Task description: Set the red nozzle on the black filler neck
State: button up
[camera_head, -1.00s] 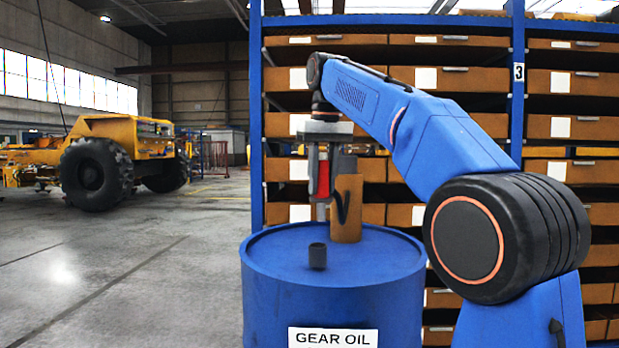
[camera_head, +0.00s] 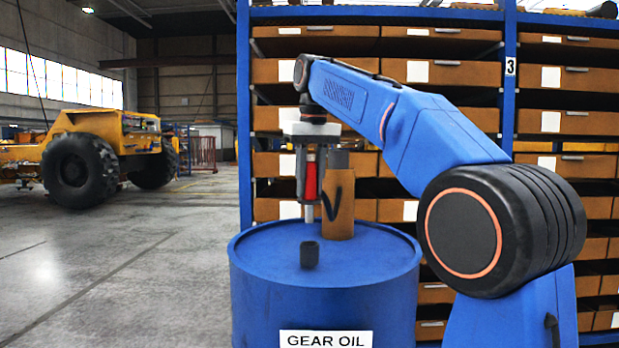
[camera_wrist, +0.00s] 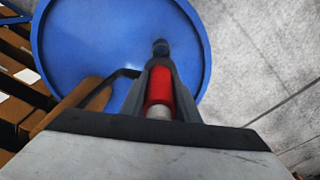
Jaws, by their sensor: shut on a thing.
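My gripper (camera_head: 310,192) is shut on the red nozzle (camera_head: 311,180), which hangs upright with its grey tip pointing down. The black filler neck (camera_head: 309,255) is a short dark tube standing on top of the blue drum (camera_head: 260,246). In the head view the nozzle's tip is above the neck, with a visible gap between them. The wrist view shows the red nozzle (camera_wrist: 159,87) between the fingers and the dark neck (camera_wrist: 160,47) just past the fingertips. The nozzle's lower end is hidden there.
A blue rack of cardboard bins (camera_head: 440,72) stands behind. A yellow vehicle (camera_head: 90,150) is far left. Open floor lies left.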

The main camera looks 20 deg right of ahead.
aim_at(310, 198)
jog(key=shift+f, duration=1.9)
jog(key=shift+f, duration=3.2)
dwell(0.3)
jog(key=o, duration=1)
jog(key=shift+f, duration=0.1)
